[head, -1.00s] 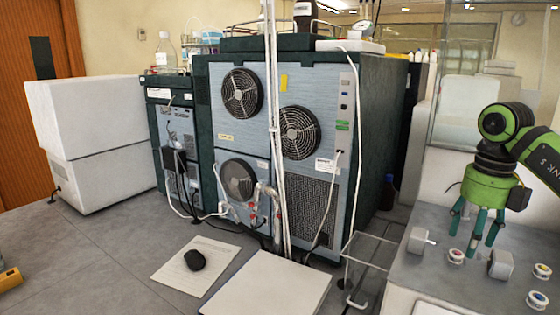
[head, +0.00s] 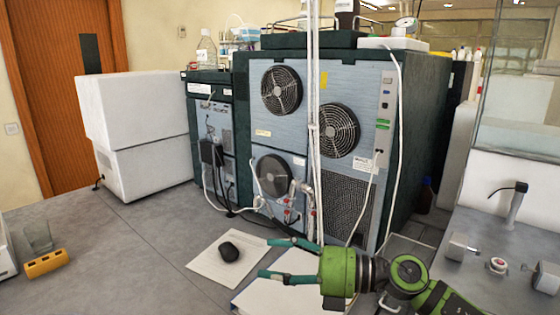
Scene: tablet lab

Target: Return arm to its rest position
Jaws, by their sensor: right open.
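My right gripper (head: 280,260), green with teal fingers, is in the lower middle of the head view. Its arm comes in from the lower right corner. The fingers are spread apart and point left, with nothing between them. The gripper shows in front of a white flat block (head: 268,296) and just right of a black mouse (head: 229,251) on a white sheet (head: 210,268). I cannot tell its height above the bench. My left gripper is not in view.
A large instrument with fans (head: 338,130) stands at the back, with white tubes hanging before it. A white box (head: 140,130) stands left. A yellow rack (head: 46,263) and a clear beaker (head: 38,238) sit at far left. Grey knobs (head: 462,246) are at right.

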